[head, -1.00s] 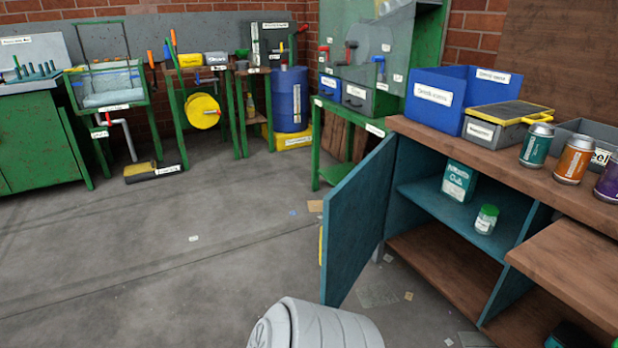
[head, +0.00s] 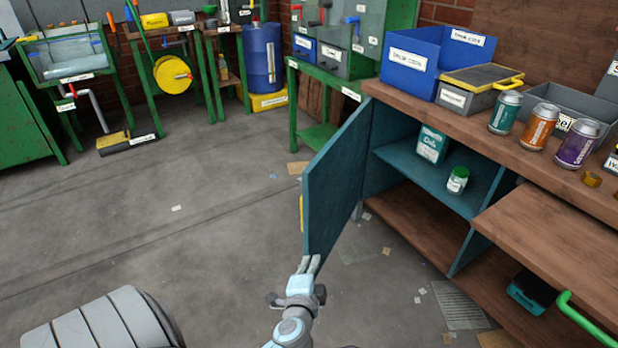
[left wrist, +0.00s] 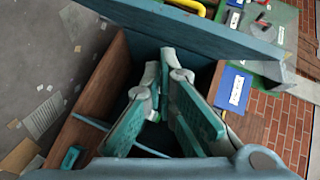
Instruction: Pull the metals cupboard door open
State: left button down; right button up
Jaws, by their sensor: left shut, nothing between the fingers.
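The teal cupboard door (head: 335,185) stands partly open in the head view, swung out to the left of the cupboard (head: 430,170). A sliver of a yellow handle (head: 301,212) shows at its outer face, and part of it also shows in the left wrist view (left wrist: 188,5). My left gripper (head: 311,264) is shut and empty at the door's lower free corner. I cannot tell whether it touches the door. In the left wrist view the gripper (left wrist: 166,65) has the door (left wrist: 200,28) crossing beyond its fingers. My right gripper is not in view.
Inside the cupboard are a teal carton (head: 431,145) and a green-lidded jar (head: 457,180). Blue bins (head: 410,70) and several cans stand on its top. A green handle (head: 590,322) juts at lower right. The floor left of the door is clear apart from scraps.

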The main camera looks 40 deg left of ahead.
pick_arm(q)
jog(key=w+r+m+t+p, duration=0.1)
jog(key=w+r+m+t, duration=0.25)
jog(key=r, duration=0.75)
jog(key=w+a+b, duration=0.1)
jog(key=w+a, duration=0.6)
jog(key=w, duration=0.1)
jog(key=shift+a+f+y, duration=0.3)
jog(key=shift+a, duration=0.05)
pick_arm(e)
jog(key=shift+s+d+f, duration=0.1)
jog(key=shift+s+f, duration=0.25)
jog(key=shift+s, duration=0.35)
pick_arm(q)
jog(key=shift+m, duration=0.25)
